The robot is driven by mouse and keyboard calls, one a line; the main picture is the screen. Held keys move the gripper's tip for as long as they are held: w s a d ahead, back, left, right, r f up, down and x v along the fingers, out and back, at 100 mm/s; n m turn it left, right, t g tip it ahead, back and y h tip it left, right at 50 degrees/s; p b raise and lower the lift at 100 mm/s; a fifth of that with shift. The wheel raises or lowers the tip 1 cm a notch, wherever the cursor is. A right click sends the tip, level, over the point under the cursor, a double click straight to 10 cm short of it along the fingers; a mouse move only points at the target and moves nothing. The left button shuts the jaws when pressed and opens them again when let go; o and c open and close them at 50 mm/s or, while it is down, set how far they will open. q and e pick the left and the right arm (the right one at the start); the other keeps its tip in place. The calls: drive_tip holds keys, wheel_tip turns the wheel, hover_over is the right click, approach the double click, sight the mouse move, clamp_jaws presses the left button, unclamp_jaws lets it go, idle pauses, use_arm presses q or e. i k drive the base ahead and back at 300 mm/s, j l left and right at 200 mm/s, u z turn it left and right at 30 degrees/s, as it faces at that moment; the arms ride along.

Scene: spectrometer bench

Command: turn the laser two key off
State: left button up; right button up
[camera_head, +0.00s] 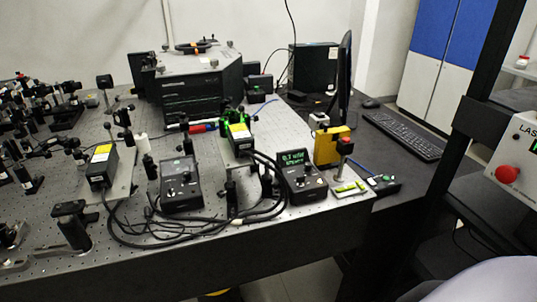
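Two black laser controller boxes stand near the front edge of the optical bench. The left controller (181,192) has a small display and knobs. The right controller (302,180) has a lit green readout and small controls on its front. I cannot tell which one belongs to laser two, and any key is too small to make out. A box-shaped laser head with a yellow label (102,166) is left of the left controller. Another yellow-labelled head (239,143) sits between and behind the controllers. Neither of my grippers is in view.
Black cables (150,232) loop along the bench front. A yellow box (328,146), monitor (345,80) and keyboard (403,135) are to the right. A panel with a red button (507,174) is at far right. Optics crowd the left. A dark housing (190,92) stands behind.

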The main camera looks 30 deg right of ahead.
sight(300, 180)
drive_tip(key=z, duration=1.15)
drive_tip(key=j+z, duration=0.2)
